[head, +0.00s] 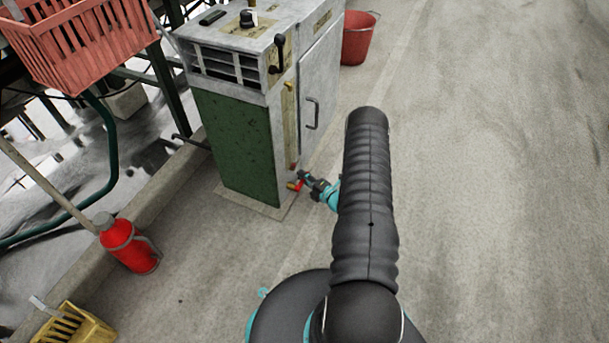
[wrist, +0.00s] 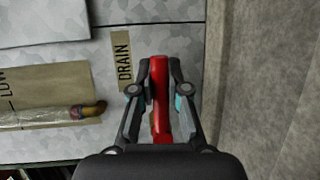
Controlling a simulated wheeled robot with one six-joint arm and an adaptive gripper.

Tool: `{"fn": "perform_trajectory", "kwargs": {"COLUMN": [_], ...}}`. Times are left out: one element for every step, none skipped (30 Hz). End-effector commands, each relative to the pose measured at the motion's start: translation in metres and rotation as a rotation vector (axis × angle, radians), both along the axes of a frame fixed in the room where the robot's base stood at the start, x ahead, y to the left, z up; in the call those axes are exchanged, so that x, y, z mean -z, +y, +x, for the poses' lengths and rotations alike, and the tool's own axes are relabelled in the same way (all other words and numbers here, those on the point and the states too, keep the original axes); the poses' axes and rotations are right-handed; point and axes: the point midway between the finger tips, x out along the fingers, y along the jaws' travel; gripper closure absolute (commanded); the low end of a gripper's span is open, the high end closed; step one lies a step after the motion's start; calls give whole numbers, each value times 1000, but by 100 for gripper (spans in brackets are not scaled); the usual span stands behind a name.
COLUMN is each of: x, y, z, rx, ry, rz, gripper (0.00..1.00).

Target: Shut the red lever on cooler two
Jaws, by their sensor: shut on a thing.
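The grey cooler (head: 245,90) with a green front panel stands upper centre in the head view; I cannot read a number on it. The red lever (head: 296,185) is low at its corner. In the wrist view the red lever (wrist: 160,110) runs lengthwise between the fingers, beside a tan label (wrist: 123,62) reading DRAIN. My gripper (head: 305,183) is at the lever in the head view, partly hidden behind my arm. In the wrist view its fingers are closed on both sides of the lever.
A red basket (head: 85,45) is at upper left. A red flask (head: 130,245) and a yellow crate (head: 75,325) stand at lower left. A red bucket (head: 357,38) is behind the cooler. The concrete floor (head: 500,180) to the right is clear.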

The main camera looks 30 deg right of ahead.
Motion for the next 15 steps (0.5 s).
{"fn": "perform_trajectory", "kwargs": {"x": [1, 1, 1, 1, 1, 1, 1, 1, 1, 1, 1, 1, 1, 1, 1], "y": [1, 0, -2, -4, -5, -7, -8, -9, -10, -11, -12, -13, -13, -13, -12], "z": [-2, -2, -3, -4, -4, -5, -5, -6, -6, -7, -7, -7, -7, -7, -6], "rx": [-5, -3, 1, 3, 5, 8, 9, 11, 14, 15, 17, 18, 18, 18, 17], "ry": [5, 7, 7, 8, 8, 8, 8, 8, 9, 9, 9, 9, 8, 8, 7], "rz": [7, 8, 9, 10, 10, 10, 10, 11, 10, 11, 11, 11, 10, 10, 10], "gripper": [100, 100, 100, 100, 100, 100, 100, 100, 100, 80, 73, 63, 59, 59, 59]}}
